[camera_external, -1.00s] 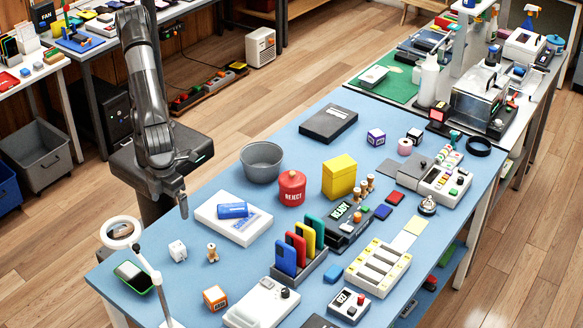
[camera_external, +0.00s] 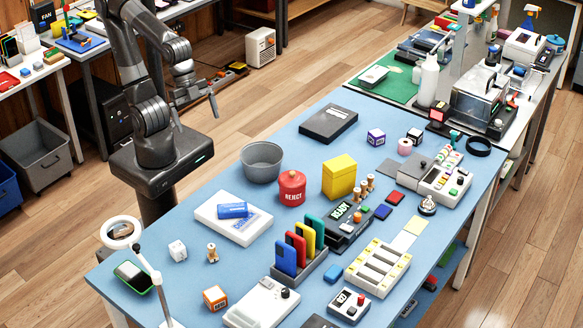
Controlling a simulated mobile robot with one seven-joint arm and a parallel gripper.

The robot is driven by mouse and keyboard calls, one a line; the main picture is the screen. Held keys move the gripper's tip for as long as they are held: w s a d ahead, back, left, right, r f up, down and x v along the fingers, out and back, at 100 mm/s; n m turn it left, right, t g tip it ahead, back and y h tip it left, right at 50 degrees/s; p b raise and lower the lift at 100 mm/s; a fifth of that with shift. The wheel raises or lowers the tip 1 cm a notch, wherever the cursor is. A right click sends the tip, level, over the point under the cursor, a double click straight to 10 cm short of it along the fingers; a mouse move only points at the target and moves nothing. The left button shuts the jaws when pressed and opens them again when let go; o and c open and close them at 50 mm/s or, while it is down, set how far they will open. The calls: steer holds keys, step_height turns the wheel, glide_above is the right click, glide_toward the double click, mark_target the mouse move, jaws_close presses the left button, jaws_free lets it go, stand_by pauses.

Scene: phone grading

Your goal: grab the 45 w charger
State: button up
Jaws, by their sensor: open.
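Several small labelled cubes that look like charger blocks stand on the blue table (camera_external: 330,165). A white cube (camera_external: 177,250) and an orange cube (camera_external: 214,297) are at the near left. The print is too small to tell which one is 45 W. My gripper (camera_external: 213,104) is open and empty, raised in the air beyond the table's left edge, apart from all the cubes.
A grey bowl (camera_external: 261,162), a red reject pot (camera_external: 291,188), a yellow box (camera_external: 339,177) and a phone rack (camera_external: 312,268) stand mid-table. A white box (camera_external: 245,231) with a blue cylinder (camera_external: 232,210) lies left. A ring lamp (camera_external: 121,232) rises at the near left corner.

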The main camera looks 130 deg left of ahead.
steer(key=s+a+n+t+y, duration=0.1)
steer(key=s+a+n, duration=0.2)
steer(key=s, duration=0.2)
steer(key=shift+a+f+n, duration=0.25)
steer(key=shift+a+n, duration=0.1)
steer(key=shift+n, duration=0.05)
steer(key=c, duration=0.8)
steer(key=shift+c, duration=0.2)
